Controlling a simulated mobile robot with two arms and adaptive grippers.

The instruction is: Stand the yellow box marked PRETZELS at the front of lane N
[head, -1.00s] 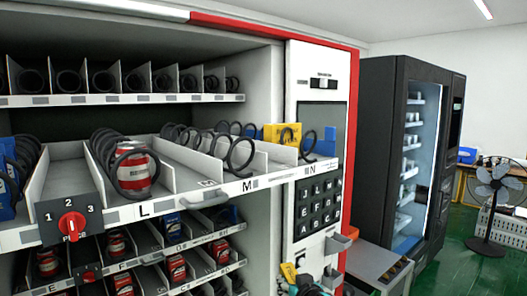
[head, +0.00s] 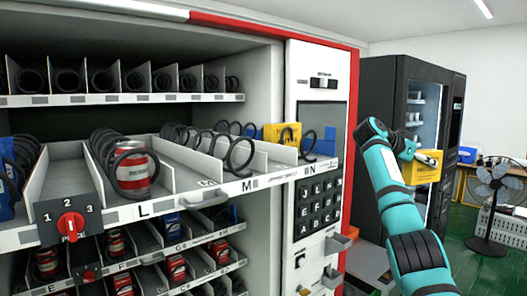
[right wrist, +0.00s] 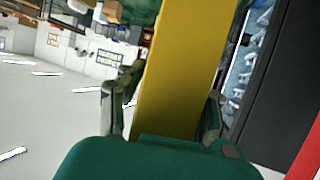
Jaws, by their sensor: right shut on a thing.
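A yellow box (head: 422,170) is held by my right gripper (head: 408,152), in the air to the right of the vending machine. In the right wrist view the yellow box (right wrist: 180,70) stands between the two fingers of my right gripper (right wrist: 163,112), which are shut on it. Its lettering cannot be read. Lane N, marked on the shelf lip (head: 311,169), is at the right end of the pulled-out shelf. Another yellow box (head: 283,134) stands farther back there, partly behind a coil (head: 308,142). My left gripper is not in view.
The machine's keypad panel (head: 318,205) and red edge (head: 352,120) are between the shelf and the held box. A red-and-white can (head: 133,173) stands in lane L. A dark vending machine (head: 385,85) and a fan (head: 492,185) are behind on the right.

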